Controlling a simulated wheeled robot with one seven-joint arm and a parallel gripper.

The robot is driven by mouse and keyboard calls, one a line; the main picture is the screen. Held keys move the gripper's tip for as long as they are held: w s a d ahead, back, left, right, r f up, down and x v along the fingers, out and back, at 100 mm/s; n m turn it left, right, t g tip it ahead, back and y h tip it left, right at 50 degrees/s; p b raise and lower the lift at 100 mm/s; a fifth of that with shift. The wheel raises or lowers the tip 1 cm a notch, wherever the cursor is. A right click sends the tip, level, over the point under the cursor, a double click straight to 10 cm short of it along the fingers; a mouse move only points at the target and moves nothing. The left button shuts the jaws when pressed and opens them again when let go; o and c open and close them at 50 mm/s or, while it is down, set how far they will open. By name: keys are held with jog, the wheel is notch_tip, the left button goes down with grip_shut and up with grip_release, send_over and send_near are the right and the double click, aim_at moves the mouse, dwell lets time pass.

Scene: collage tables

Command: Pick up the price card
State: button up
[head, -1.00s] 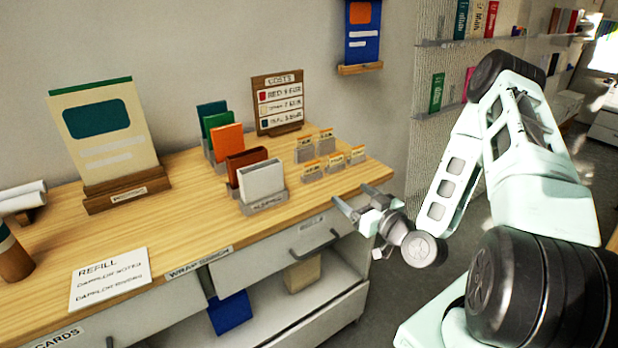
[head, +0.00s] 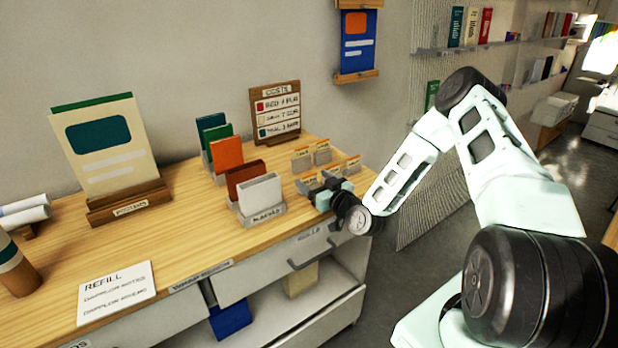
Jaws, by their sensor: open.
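Several small price cards with orange tops stand in little grey holders at the right end of the wooden table. The back ones are a left card (head: 301,154) and a right card (head: 322,147). In the front row, a card (head: 352,162) stands at the right and another (head: 335,168) beside it. The front left card is partly hidden by my gripper (head: 314,181). My gripper is open, with its fingers at the front row; I cannot tell whether it touches a card. A framed COSTS board (head: 277,112) stands behind.
A holder of coloured cards (head: 261,194) stands left of my gripper. A large poster stand (head: 105,150) and a REFILL sheet (head: 116,292) are farther left. Drawers and an open shelf lie below the table's front edge (head: 230,260).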

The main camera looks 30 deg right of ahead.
jog(key=shift+w, duration=0.8)
jog(key=c, duration=1)
